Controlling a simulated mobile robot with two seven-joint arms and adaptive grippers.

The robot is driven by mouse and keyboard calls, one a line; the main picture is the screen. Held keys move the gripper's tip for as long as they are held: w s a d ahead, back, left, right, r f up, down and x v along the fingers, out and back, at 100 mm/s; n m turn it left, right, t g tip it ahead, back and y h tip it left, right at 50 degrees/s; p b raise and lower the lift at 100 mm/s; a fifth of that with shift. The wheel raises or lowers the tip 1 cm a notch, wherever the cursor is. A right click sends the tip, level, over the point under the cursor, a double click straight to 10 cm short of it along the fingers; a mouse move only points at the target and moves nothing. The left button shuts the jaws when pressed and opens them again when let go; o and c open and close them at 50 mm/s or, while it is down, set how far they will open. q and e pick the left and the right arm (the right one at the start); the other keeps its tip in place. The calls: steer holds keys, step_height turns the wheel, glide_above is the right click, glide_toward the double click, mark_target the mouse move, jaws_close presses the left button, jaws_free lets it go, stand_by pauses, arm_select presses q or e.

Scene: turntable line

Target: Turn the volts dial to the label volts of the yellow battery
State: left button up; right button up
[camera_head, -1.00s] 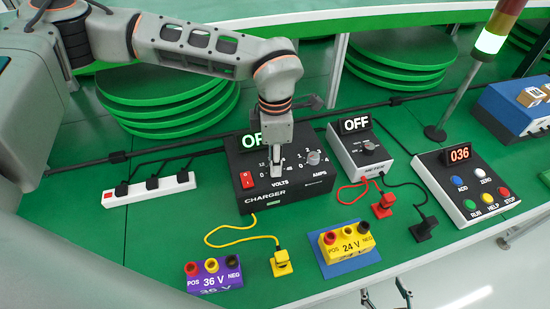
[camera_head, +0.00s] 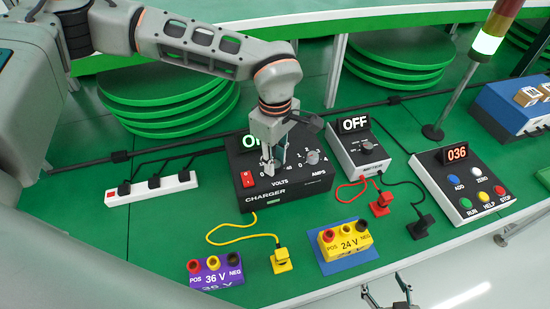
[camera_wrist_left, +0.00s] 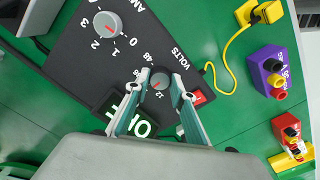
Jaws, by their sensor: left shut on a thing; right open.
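The charger (camera_head: 293,192) is a black box with a VOLTS dial, an AMPS dial (camera_head: 312,157) and a red switch (camera_head: 247,179). My left gripper (camera_head: 270,165) comes down from above and is shut on the volts dial (camera_wrist_left: 159,82). In the left wrist view its two fingers stand on either side of the grey knob. The knob's red mark appears to face the 12 side, but is too small to be sure. The yellow battery (camera_head: 346,241) is labelled 24 V and sits on a blue mat (camera_head: 352,263). My right gripper (camera_head: 388,297) is open and empty at the bottom edge.
A purple 36 V battery (camera_head: 215,272) and a yellow plug (camera_head: 281,261) lie left of the yellow battery. A second grey device (camera_head: 360,152) shows OFF. A button panel (camera_head: 468,190) reads 036. A power strip (camera_head: 150,188) lies left of the charger.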

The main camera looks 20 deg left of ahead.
stand_by(0.3)
arm_select(q)
steer(key=o, duration=1.1)
step_height(320, 180, up, 12)
steer(key=shift+r, duration=0.1)
stand_by(0.4)
